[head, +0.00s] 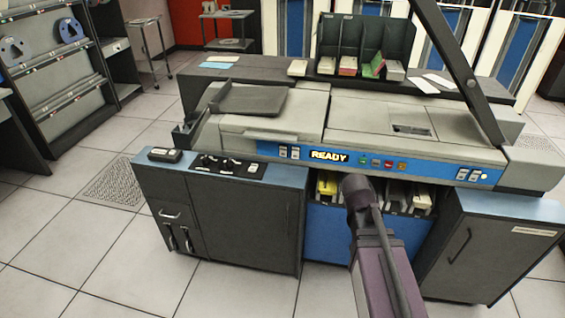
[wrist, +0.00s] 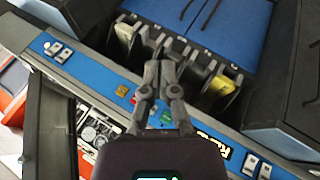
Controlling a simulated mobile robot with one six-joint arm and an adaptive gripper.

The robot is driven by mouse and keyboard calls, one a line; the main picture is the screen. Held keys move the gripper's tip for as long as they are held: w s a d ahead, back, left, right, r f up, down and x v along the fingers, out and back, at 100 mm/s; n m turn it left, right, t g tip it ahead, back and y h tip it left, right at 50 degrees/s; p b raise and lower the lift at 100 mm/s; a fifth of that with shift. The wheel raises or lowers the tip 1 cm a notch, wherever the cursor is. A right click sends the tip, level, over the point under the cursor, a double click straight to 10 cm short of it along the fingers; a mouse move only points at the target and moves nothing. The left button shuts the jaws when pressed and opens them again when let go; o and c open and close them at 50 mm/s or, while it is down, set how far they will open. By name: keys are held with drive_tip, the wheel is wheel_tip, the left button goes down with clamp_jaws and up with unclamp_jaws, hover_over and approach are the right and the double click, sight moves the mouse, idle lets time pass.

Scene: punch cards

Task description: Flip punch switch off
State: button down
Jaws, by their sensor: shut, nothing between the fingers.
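I cannot read which one is the punch switch. In the wrist view these pairs show at lower right (wrist: 257,168) and upper left (wrist: 59,51). My gripper (wrist: 158,82) is shut and empty, by the strip's coloured buttons (wrist: 122,91). In the head view my wrist hides its fingertips.
Card bins (head: 395,192) lie open below the strip. A dark cabinet (head: 235,215) stands at left and another (head: 490,250) at right. A slanted dark arm-like cover (head: 455,65) rises at right. Open floor (head: 120,270) lies at front left.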

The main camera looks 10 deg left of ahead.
sight(284, 150)
drive_tip(key=w+a+f+n+t+h+b, duration=0.15)
drive_tip(key=w+a+n+t+b, duration=0.45)
drive_tip(key=w+a+t+b, duration=0.6)
drive_tip(key=a+f+n+t+y+b, duration=0.2)
drive_tip(key=a+n+y+b, duration=0.4)
drive_tip(key=a, duration=1.6)
drive_tip(key=n+t+b, duration=0.1)
drive_tip(key=n+b, duration=0.1)
drive_tip(key=n, duration=0.1)
drive_tip(key=shift+s+y, duration=0.2)
drive_tip(key=shift+y, duration=0.15)
drive_tip(key=shift+w, duration=0.15)
drive_tip(key=w, duration=0.4)
drive_tip(key=w+r+p, duration=0.1)
drive_tip(key=w, duration=0.8)
drive_tip(key=shift+w+d+r+p, duration=0.2)
drive_tip(key=shift+w+r+p, duration=0.1)
drive_tip(key=shift+r, duration=0.1)
